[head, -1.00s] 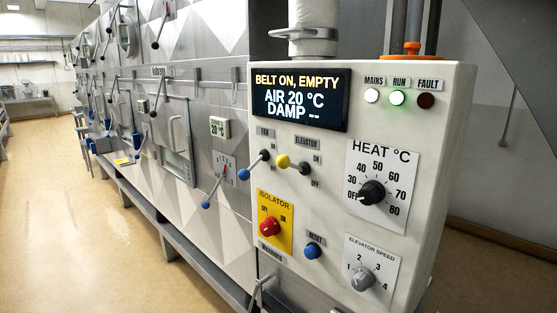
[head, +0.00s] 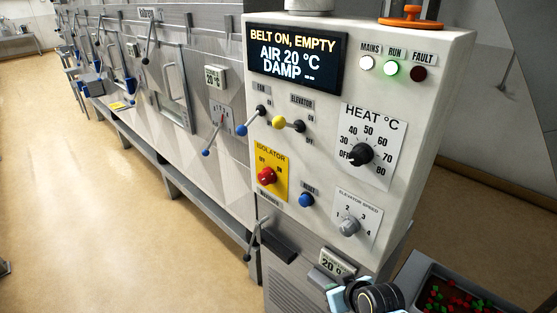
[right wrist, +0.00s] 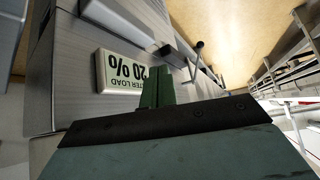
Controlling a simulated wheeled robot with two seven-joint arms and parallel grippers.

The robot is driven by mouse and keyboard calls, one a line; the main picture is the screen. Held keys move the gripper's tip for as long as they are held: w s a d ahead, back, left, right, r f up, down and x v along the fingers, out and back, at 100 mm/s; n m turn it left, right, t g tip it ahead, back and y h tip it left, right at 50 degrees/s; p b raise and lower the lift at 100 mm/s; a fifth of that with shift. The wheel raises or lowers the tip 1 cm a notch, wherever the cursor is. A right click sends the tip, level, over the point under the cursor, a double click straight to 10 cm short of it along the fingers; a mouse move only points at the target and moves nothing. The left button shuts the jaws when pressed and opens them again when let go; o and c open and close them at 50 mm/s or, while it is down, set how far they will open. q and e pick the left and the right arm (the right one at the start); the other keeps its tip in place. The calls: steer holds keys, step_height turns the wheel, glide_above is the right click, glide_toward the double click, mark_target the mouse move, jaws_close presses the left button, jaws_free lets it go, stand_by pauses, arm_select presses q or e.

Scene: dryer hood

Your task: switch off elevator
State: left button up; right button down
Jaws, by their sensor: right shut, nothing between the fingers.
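The elevator switch (head: 279,122) is a lever with a yellow ball knob on the white control panel, below the display. Its knob sticks out to the left of its black pivot, beside ON and OFF labels. The display (head: 294,62) reads "BELT ON, EMPTY, AIR 20 °C, DAMP". My right gripper (head: 350,298) shows partly at the bottom edge of the head view, well below the switch. In the right wrist view its green fingers (right wrist: 158,86) are shut and empty, near a "20 %" plate (right wrist: 122,70). My left gripper is not in view.
The fan lever (head: 241,129) with a blue knob is close left of the elevator switch. A red isolator knob (head: 266,176), a blue reset button (head: 306,200), the heat dial (head: 360,154) and the speed dial (head: 348,227) surround it. A dark tray (head: 424,274) holds red and green pieces.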

steer(key=w+a+r+n+t+y+p, duration=0.1)
steer(key=w+a+r+n+y, duration=0.1)
steer(key=r, duration=1.4)
steer(key=w+a+r+n+t+y+p, duration=0.1)
steer(key=w+a+r+n+y+p, duration=0.1)
steer(key=r, duration=1.3)
steer(key=w+a+r+n+t+y+p, duration=0.1)
steer(key=a+r, duration=0.5)
steer(key=r, duration=1)
steer(key=w+n+t+y, duration=0.1)
steer(key=w+n, duration=0.1)
steer(key=shift+w+r+n+y, duration=0.3)
steer(key=shift+w+y, duration=0.1)
